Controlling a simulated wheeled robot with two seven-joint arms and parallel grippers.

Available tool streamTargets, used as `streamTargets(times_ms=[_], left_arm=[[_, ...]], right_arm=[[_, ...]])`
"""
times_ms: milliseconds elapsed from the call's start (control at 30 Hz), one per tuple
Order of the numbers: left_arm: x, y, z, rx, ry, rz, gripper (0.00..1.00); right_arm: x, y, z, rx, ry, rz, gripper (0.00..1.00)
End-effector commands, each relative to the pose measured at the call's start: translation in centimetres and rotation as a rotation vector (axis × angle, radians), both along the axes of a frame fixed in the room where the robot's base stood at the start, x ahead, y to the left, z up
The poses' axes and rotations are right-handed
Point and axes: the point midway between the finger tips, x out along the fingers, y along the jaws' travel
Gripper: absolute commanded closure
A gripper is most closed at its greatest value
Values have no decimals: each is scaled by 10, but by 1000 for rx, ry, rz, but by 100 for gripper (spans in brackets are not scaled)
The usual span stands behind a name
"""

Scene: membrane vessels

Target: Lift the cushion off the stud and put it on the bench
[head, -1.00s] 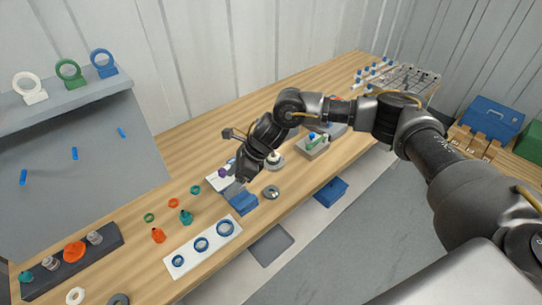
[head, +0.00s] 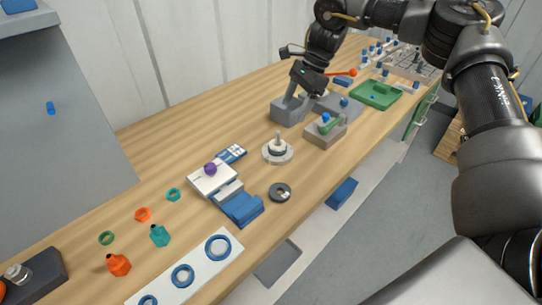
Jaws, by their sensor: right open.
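A pale round base (head: 287,158) with an upright post, which looks like the stud (head: 278,137), stands on the wooden bench (head: 222,122). Pale and dark round layers sit around the post's foot. I cannot tell for sure which of them is the cushion. My right gripper (head: 301,84) is at the top, beyond the stud and up to its right, over a grey block. It is open and apart from the stud. Its fingertips are small and dark here. My left gripper is out of view.
A dark ring (head: 280,192) lies in front of the stud. A blue block (head: 242,209) and a white block with a purple ball (head: 210,169) lie left. A grey tray with a green handle (head: 326,134) and a green tray (head: 378,95) stand right. Bare bench lies behind.

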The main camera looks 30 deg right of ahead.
Motion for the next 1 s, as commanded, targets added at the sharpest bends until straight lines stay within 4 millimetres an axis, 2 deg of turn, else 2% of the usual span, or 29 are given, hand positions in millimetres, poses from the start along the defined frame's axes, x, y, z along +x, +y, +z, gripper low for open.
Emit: streamTargets(times_ms=[33,267,600,867,1000], left_arm=[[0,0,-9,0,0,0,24],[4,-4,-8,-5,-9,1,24],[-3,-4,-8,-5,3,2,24],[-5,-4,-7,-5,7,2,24],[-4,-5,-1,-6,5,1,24]], right_arm=[[1,2,-8,0,-2,4,29],[5,9,-10,-1,-1,16,29],[6,27,-54,-1,1,18,29],[6,29,-62,0,0,14,29],[5,32,-78,0,2,15,29]])
